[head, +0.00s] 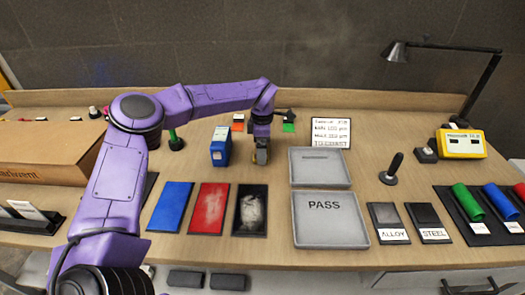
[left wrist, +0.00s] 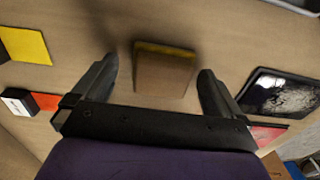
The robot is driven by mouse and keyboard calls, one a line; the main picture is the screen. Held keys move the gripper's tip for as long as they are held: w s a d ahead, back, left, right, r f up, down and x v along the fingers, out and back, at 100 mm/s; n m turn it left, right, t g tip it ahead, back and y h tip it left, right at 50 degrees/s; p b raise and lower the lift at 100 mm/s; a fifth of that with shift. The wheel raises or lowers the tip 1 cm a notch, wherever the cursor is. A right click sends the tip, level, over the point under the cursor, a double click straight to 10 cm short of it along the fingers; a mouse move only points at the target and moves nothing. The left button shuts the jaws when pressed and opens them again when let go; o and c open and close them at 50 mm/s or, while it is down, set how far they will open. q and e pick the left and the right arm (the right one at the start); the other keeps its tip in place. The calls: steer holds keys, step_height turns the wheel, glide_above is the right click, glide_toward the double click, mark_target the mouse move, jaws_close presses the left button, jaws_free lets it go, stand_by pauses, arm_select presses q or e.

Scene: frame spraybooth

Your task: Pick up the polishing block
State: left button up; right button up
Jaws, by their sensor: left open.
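My left gripper (head: 262,146) reaches down over the table's back middle, with its arm coming in from the left. In the left wrist view its two fingers (left wrist: 157,70) are apart. A small tan block with a yellowish edge (left wrist: 165,72), which looks like the polishing block, lies between and just beyond the fingertips. I see a gap on both sides of it. In the head view the gripper mostly hides this block. My right gripper is not in view.
A blue box (head: 220,147) stands just left of the gripper. Blue (head: 170,207), red (head: 209,208) and scuffed black (head: 250,210) panels lie in front. Grey trays (head: 331,240) are to the right, and a cardboard box (head: 48,147) is at the left.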

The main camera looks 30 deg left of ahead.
arm_select(q)
steer(key=shift+s+f, duration=0.1)
steer(key=shift+f, duration=0.3)
steer(key=shift+s, duration=0.2)
steer(key=c, duration=1.1)
